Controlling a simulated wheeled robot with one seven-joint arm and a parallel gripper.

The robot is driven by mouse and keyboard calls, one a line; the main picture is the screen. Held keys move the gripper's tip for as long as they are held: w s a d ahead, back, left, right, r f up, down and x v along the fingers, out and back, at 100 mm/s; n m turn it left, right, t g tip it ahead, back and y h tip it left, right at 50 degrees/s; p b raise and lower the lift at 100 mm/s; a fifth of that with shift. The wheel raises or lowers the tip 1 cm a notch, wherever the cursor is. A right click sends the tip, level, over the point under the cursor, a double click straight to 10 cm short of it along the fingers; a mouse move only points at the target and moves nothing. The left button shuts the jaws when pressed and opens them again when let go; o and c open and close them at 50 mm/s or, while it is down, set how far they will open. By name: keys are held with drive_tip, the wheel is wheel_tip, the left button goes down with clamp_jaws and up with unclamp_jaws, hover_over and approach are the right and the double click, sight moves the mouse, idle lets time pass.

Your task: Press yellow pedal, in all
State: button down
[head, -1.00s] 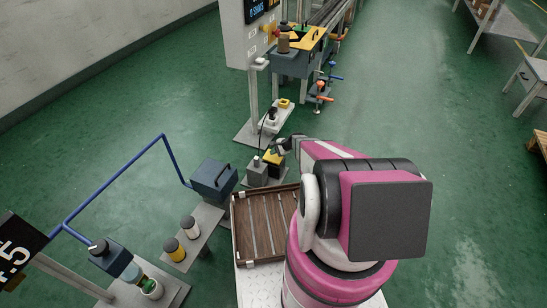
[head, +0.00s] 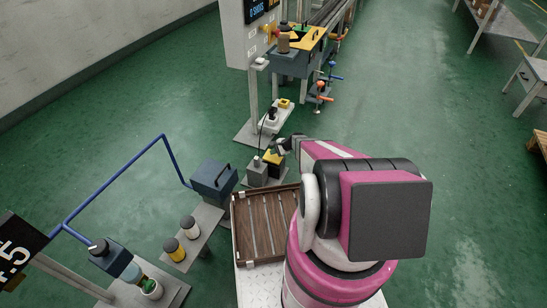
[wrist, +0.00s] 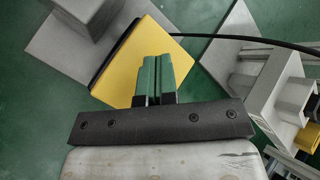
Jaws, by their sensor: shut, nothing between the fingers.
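The yellow pedal (wrist: 125,66) is a flat yellow plate with a dark edge, beside a grey block on a grey base plate. In the head view the yellow pedal (head: 273,157) shows small, just left of my gripper (head: 282,147). In the wrist view my gripper (wrist: 157,62) has its green fingers together with nothing between them. The fingertips overlap the pedal's surface in that view. I cannot tell whether they touch it or hover just above.
A grey block (head: 257,172) stands beside the pedal, and a black cable (wrist: 260,41) runs from the pedal to the right. A wooden tray (head: 240,228) lies close to my base. A blue-grey box (head: 213,181) stands to the left. Open green floor lies to the right.

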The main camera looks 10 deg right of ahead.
sight(274, 157)
drive_tip(key=shift+f, duration=0.15)
idle(0.5)
drive_tip(key=shift+f, duration=0.3)
drive_tip(key=shift+f, duration=0.75)
idle(1.3)
drive_tip(key=shift+r, duration=1.2)
drive_tip(key=shift+r, duration=2.5)
drive_tip(key=shift+r, duration=0.1)
